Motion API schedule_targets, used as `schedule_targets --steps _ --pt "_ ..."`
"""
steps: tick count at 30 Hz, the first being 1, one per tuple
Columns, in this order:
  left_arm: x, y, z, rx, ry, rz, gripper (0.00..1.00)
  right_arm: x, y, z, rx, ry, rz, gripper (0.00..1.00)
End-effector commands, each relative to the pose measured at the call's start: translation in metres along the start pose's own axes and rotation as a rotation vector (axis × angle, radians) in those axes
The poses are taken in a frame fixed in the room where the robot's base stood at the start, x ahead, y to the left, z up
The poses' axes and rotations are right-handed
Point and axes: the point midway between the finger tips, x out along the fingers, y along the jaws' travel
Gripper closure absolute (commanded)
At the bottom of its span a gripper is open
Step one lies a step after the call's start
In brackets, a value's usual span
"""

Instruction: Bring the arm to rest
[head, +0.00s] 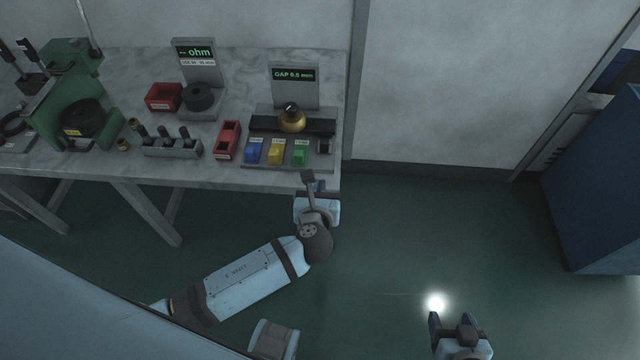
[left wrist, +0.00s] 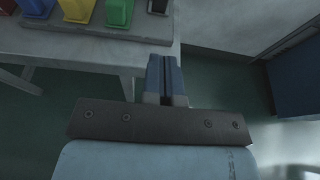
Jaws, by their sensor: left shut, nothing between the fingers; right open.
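My left arm reaches in from the lower left of the head view. Its gripper (head: 308,176) is at the front right edge of the workbench (head: 225,176), near the coloured blocks. In the left wrist view the gripper's two fingers (left wrist: 164,75) are together, with nothing between them, over the bench's corner. My right gripper (head: 452,322) is at the bottom right of the head view, above the green floor, apart from the bench. It is open and empty.
A gauge station (head: 292,92) with a brass part and blue, yellow and green blocks (head: 276,152) stands on the bench near the left gripper. A red tray (head: 228,140) and a green press (head: 75,110) are further left. A blue cabinet (head: 600,190) stands at right; the floor between is clear.

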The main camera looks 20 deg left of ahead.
Motion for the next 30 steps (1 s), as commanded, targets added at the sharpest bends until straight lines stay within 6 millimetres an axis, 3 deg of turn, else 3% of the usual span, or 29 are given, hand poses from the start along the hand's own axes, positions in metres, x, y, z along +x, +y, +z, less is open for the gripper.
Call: schedule_targets --steps 10,14,17,22,30 --pt "0.0 0.0 0.0 -0.004 0.001 -0.001 1.0 0.0 0.0 0.004 -0.002 -0.008 -0.001 0.33" --pt "-0.006 0.003 -0.006 -0.123 0.052 -0.019 1.0 -0.003 0.0 0.0 -0.002 -0.009 0.0 0.33" --pt "-0.021 0.008 -0.021 -0.394 0.162 -0.045 1.0 -0.009 0.0 -0.009 -0.002 -0.009 0.0 0.33" --pt "-0.063 0.022 -0.048 -1.125 0.418 -0.018 1.0 -0.022 0.001 -0.03 -0.004 -0.005 0.003 0.33" --pt "-0.127 0.058 -0.054 -2.28 0.679 0.231 1.0 -0.039 0.004 -0.057 -0.005 0.002 0.01 0.33"
